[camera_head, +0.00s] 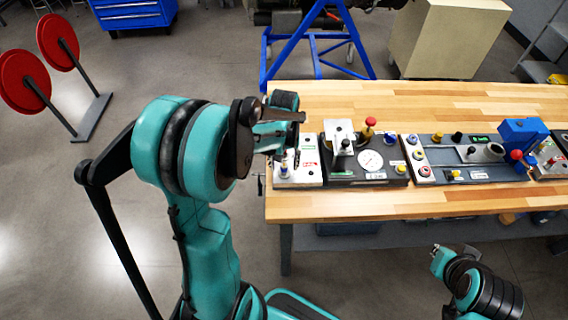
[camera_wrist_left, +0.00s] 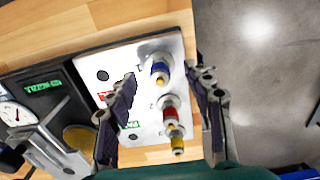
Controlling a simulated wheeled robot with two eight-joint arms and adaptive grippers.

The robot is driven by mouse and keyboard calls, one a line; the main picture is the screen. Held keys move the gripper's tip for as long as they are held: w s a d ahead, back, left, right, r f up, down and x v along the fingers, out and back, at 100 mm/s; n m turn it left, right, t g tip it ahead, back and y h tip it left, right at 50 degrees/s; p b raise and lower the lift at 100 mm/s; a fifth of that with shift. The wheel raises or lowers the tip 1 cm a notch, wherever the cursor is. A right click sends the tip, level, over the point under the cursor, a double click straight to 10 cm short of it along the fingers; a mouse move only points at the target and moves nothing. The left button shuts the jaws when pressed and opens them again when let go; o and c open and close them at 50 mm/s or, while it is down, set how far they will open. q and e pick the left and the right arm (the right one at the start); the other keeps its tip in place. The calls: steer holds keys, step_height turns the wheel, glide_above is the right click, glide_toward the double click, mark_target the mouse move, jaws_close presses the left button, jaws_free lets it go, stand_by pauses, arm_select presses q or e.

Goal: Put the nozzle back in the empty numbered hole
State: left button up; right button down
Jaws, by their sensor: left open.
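The white nozzle board (camera_head: 308,172) lies at the left end of the bench, and it fills the middle of the left wrist view (camera_wrist_left: 150,50). On it stand a blue-banded nozzle (camera_wrist_left: 160,71), a red-banded nozzle (camera_wrist_left: 170,108) and a yellow-banded one (camera_wrist_left: 177,144) in a row. A dark round hole (camera_wrist_left: 103,75) shows on the board's left part. The numbers are too small to read. My left gripper (camera_wrist_left: 161,74) is open above the board, its fingers on either side of the row, holding nothing. My right gripper (camera_head: 446,257) is low at the right, off the bench; its jaws are unclear.
Right of the board are a dark gauge panel (camera_head: 366,174) with a red knob and a longer grey fixture panel (camera_head: 450,174) with a blue block. The wooden bench top (camera_head: 345,206) is clear along its front edge. Open floor lies left of the bench.

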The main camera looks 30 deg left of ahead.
mark_target(285, 166)
arm_select(q)
steer(key=shift+r+p, duration=1.7)
steer(key=shift+r, duration=0.9)
steer(key=shift+s+d+b, duration=0.2)
steer(key=shift+d+b, duration=0.1)
steer(key=shift+b, duration=0.2)
steer(key=s+d+f+m+t+b, duration=0.1)
steer(key=s+d+m+t+b, duration=0.5)
steer(key=s+d+b, duration=0.4)
steer(key=shift+s+f+t+b, duration=0.25)
steer(key=shift+s+t+b, duration=0.1)
steer(key=shift+t, duration=0.15)
